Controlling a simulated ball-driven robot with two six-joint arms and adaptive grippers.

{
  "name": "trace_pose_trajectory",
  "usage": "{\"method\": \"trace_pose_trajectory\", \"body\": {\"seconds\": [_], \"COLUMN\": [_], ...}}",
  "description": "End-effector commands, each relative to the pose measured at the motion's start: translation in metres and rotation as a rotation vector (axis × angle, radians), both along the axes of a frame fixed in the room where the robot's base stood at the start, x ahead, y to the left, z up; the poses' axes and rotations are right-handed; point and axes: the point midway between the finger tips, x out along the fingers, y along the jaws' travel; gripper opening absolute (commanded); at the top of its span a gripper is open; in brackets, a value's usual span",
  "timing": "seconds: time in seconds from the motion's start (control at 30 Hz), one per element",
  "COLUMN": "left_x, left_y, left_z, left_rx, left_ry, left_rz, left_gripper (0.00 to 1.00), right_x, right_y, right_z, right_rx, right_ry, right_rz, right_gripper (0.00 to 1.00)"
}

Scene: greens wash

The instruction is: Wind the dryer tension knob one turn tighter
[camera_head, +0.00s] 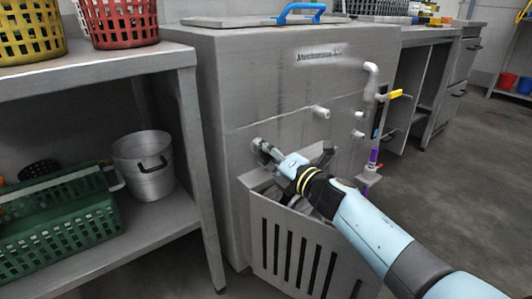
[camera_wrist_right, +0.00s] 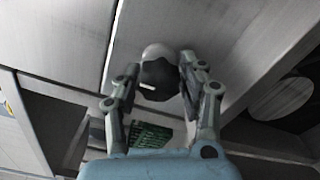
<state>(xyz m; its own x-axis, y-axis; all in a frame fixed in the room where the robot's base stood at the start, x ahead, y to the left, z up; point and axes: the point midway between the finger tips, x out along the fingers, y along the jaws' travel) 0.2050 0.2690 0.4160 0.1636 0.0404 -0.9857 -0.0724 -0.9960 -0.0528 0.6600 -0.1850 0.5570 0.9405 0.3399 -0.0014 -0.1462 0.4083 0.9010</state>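In the right wrist view the knob (camera_wrist_right: 158,78) is dark with a short white mark, in front of a pale round part. The two fingers of my right gripper (camera_wrist_right: 160,84) stand on either side of it and appear to touch it. The gripper hides part of the knob in the head view. My left gripper is out of view.
A slotted grey bin (camera_head: 300,255) hangs below my right arm. Pipes and a yellow-handled valve (camera_head: 398,94) stick out to the right. At left, a shelf (camera_head: 120,68) holds yellow and red baskets, a green crate (camera_head: 60,225) and a metal pot (camera_head: 145,165).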

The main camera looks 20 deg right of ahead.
Motion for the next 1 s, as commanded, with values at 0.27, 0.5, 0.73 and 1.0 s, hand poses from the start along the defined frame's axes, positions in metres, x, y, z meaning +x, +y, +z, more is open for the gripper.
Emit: {"method": "trace_pose_trajectory", "body": {"seconds": [0.27, 0.5, 0.73, 1.0], "left_x": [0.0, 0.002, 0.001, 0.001], "left_y": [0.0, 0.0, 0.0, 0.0], "left_z": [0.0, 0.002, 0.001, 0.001], "left_rx": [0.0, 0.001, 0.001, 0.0], "left_ry": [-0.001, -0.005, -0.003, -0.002], "left_rz": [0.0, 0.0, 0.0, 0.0], "left_gripper": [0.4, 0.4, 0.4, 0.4], "right_x": [0.0, -0.009, -0.053, -0.101], "right_y": [0.0, -0.003, -0.019, -0.037], "right_z": [0.0, -0.001, -0.001, -0.001], "right_rx": [0.0, -0.001, -0.004, -0.001], "right_ry": [0.0, 0.0, 0.001, 0.001], "right_rz": [0.001, 0.001, 0.001, 0.0], "right_gripper": [0.62, 0.62, 0.62, 0.62]}}
